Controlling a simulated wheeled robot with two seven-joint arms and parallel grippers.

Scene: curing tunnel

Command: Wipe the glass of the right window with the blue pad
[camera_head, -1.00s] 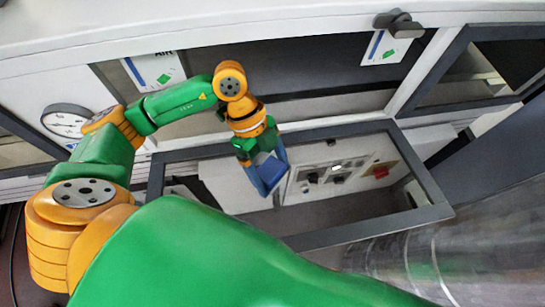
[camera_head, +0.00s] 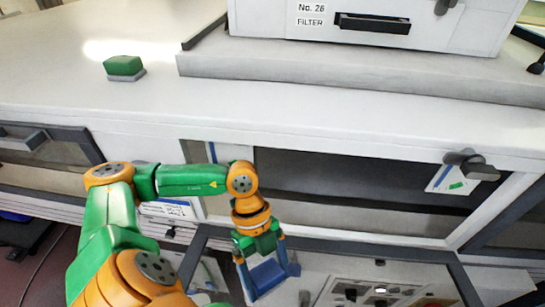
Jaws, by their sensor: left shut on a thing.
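My left gripper (camera_head: 262,262) is shut on the blue pad (camera_head: 268,274), which sits between its two fingers. The gripper points down in the picture, in front of a dark-framed glass window (camera_head: 345,250) at the bottom. The window's lower part is cut off by the picture edge. Whether the pad touches the glass, I cannot tell. Above this frame is a dark opening (camera_head: 350,185) in the white tunnel wall. Another dark-framed window (camera_head: 45,155) is at the far left. My right gripper is not in view.
A green block (camera_head: 124,65) on a grey base lies on the white tunnel top (camera_head: 110,100). A filter box (camera_head: 375,22) stands on the top at the right. A grey latch (camera_head: 470,165) sticks out at the right. A control panel (camera_head: 370,293) shows within the window frame.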

